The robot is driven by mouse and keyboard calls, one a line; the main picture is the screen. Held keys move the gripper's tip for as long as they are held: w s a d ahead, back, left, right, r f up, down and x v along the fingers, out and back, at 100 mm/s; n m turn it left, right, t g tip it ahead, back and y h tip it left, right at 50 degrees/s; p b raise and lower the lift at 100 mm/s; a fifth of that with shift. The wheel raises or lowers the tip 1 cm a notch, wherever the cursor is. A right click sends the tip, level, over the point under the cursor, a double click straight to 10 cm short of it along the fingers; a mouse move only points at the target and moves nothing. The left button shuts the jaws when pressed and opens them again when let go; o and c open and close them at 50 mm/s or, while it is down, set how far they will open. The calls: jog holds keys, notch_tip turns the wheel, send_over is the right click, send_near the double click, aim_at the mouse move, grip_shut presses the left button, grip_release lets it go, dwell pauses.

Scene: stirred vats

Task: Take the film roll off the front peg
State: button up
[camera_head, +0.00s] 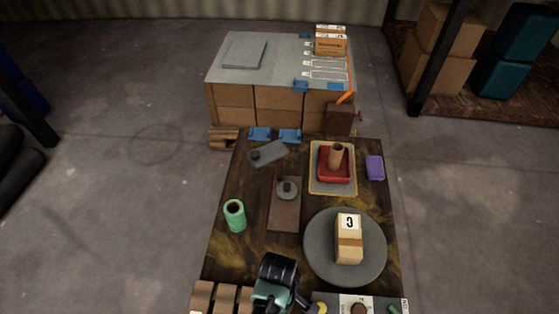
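A mint-green hollow roll (235,216) stands upright near the left edge of the dark wooden table; it looks most like a film roll, and whether a peg is inside it cannot be seen. A shiny black rounded piece (279,268) with a teal part below it is at the table's front, cut by the picture's lower edge; I cannot tell what it is. A brown board (284,217) carries a grey disc with a dark knob (287,186). No fingers of my gripper can be made out.
A round grey plate (318,270) bears a tan block marked with a character (349,240). Behind it, a red tray (323,170) holds an upright tan cylinder (337,155). A purple block (375,167) is at the right. A box-sided bench (236,103) stands behind the table.

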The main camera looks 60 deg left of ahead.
jog(key=shift+f, duration=0.15)
jog(key=c, duration=1.4)
jog(key=shift+c, duration=0.8)
